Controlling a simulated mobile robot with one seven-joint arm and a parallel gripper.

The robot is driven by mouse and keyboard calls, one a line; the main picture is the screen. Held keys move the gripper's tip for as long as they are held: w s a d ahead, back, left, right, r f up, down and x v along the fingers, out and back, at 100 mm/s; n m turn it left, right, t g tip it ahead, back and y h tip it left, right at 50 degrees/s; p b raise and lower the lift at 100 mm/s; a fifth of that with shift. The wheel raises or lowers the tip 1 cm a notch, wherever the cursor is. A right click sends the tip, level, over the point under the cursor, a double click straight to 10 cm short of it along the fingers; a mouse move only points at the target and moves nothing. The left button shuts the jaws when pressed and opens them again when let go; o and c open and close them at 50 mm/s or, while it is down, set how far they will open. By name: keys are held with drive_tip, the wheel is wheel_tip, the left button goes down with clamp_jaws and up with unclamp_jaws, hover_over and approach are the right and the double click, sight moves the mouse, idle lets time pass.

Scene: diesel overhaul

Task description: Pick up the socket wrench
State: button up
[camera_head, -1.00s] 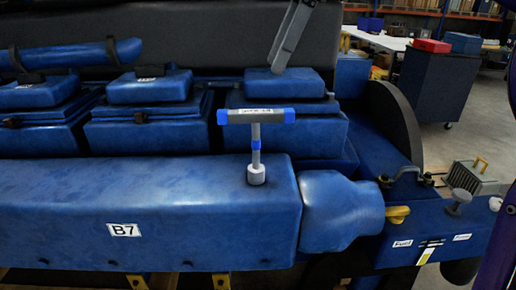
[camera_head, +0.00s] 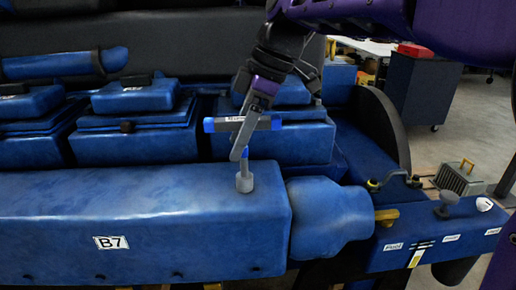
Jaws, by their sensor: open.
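The socket wrench (camera_head: 269,123) stands upright on top of the long blue engine block marked B7 (camera_head: 150,215). It has a dark T-handle with blue ends and a pale label. Its grey socket foot (camera_head: 245,182) rests on the block. My gripper (camera_head: 238,152) reaches down from the upper right, its grey finger crossing the wrench's handle and ending beside the shaft. The jaws are open. The finger overlaps part of the handle and shaft, and I cannot tell whether it touches them. The second finger is not clearly visible.
Blue covered boxes (camera_head: 135,118) stand in a row behind the block. A rounded blue housing (camera_head: 328,215) and a blue panel with levers and labels (camera_head: 425,240) lie to the right. A dark cart (camera_head: 420,95) stands on the floor behind.

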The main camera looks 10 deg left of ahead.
drive_tip(key=shift+s+a+f, duration=0.1)
drive_tip(key=shift+a+f, duration=0.1)
drive_tip(key=shift+f, duration=0.3)
clamp_jaws()
drive_tip(key=shift+r, duration=0.1)
idle(1.0)
